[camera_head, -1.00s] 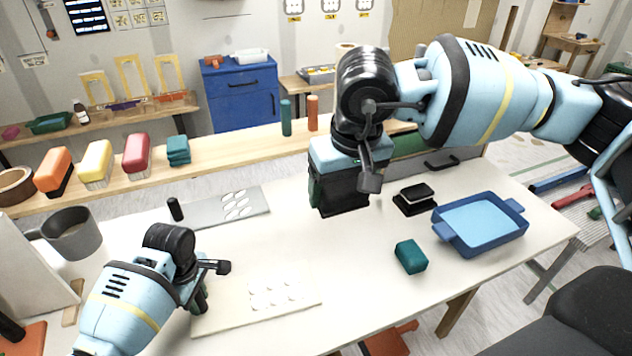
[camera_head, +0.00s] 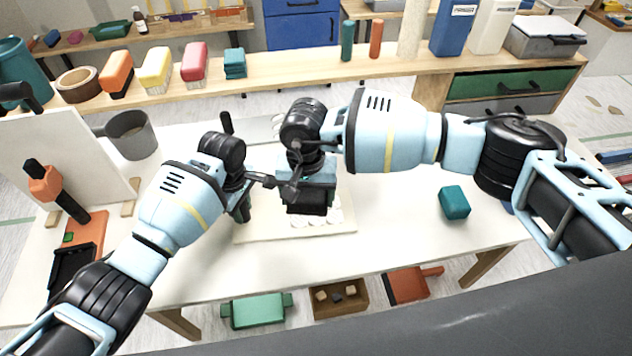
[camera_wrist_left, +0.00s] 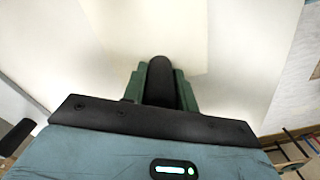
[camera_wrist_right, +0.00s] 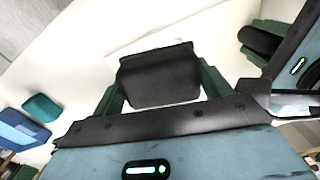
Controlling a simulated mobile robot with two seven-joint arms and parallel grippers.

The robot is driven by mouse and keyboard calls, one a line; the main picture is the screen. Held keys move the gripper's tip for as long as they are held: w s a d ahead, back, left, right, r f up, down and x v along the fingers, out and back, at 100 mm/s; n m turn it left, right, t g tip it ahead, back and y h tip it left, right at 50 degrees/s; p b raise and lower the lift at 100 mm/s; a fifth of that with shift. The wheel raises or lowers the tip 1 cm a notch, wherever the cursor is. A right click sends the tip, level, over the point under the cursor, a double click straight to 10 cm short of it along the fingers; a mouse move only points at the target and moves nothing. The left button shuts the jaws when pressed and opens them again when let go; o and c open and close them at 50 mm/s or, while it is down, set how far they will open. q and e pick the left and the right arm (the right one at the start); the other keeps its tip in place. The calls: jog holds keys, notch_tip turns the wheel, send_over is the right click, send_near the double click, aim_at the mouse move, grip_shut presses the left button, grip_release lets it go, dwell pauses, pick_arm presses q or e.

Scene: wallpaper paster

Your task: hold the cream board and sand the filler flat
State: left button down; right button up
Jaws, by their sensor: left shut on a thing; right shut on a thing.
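The cream board (camera_head: 262,230) lies flat on the white table, with white filler blobs (camera_head: 332,214) on its right part. My left gripper (camera_head: 243,207) is at the board's left edge, shut on its black peg handle; the dark rounded peg (camera_wrist_left: 161,82) shows between the green fingers in the left wrist view. My right gripper (camera_head: 308,188) is shut on a black sanding block (camera_head: 306,205), also seen in the right wrist view (camera_wrist_right: 158,77). The block is over the filler and hides some blobs. I cannot tell whether it touches them.
A teal block (camera_head: 454,202) sits to the right on the table. A blue tray (camera_wrist_right: 22,130) shows in the right wrist view. A grey mug (camera_head: 131,134) and a propped white panel (camera_head: 65,150) stand at left. A grey board lies behind, mostly hidden by my arms.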

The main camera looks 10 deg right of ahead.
jog(key=shift+f, duration=3.35)
jog(key=r+n, duration=0.2)
jog(key=r, duration=0.1)
jog(key=r+n, duration=0.1)
jog(key=shift+w+r+n, duration=0.3)
jog(key=shift+r+n, duration=0.1)
jog(key=n, duration=0.5)
jog(key=shift+s+r, duration=0.35)
jog(key=shift+r, duration=0.05)
